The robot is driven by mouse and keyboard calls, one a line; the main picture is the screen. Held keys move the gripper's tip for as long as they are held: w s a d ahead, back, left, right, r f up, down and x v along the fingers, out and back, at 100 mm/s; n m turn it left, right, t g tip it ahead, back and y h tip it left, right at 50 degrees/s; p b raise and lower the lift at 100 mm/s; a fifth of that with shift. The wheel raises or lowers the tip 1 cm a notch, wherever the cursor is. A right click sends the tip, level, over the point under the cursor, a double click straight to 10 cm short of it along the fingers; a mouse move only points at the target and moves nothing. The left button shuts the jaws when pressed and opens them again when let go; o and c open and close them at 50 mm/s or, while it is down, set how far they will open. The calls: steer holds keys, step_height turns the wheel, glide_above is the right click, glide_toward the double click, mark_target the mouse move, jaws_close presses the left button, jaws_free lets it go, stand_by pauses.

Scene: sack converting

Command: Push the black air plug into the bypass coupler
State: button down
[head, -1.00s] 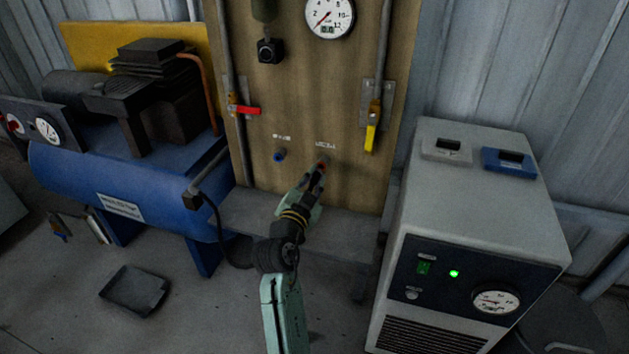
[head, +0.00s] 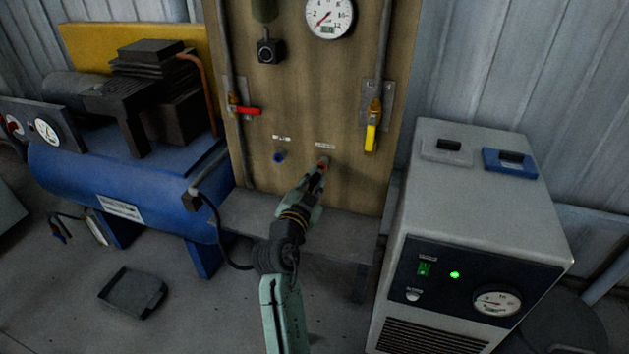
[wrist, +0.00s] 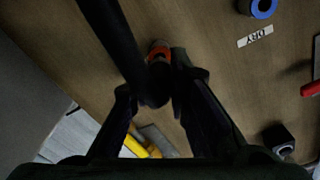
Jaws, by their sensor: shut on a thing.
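My gripper (head: 316,180) is at the wooden panel, right in front of the bypass coupler (head: 323,163), the right one of two couplers under small labels. In the wrist view the gripper (wrist: 154,88) is shut on the black air plug (wrist: 157,82), whose dark body sits between the fingers. The coupler's orange-red ring (wrist: 159,50) shows just beyond the plug, nearly in line with it. The plug and fingers hide part of the coupler, so I cannot tell whether the plug is seated in it.
A blue-ringed coupler (head: 279,156) is to the left, with a DRY label (wrist: 255,36) in the wrist view. Red (head: 247,111) and yellow (head: 371,138) valve handles flank the couplers. A grey shelf (head: 250,213) is below. A dryer cabinet (head: 478,200) stands right, a blue compressor (head: 120,190) left.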

steer(key=shift+x, duration=1.05)
steer(key=c, duration=1.4)
jaws_free()
steer(key=shift+c, duration=0.2)
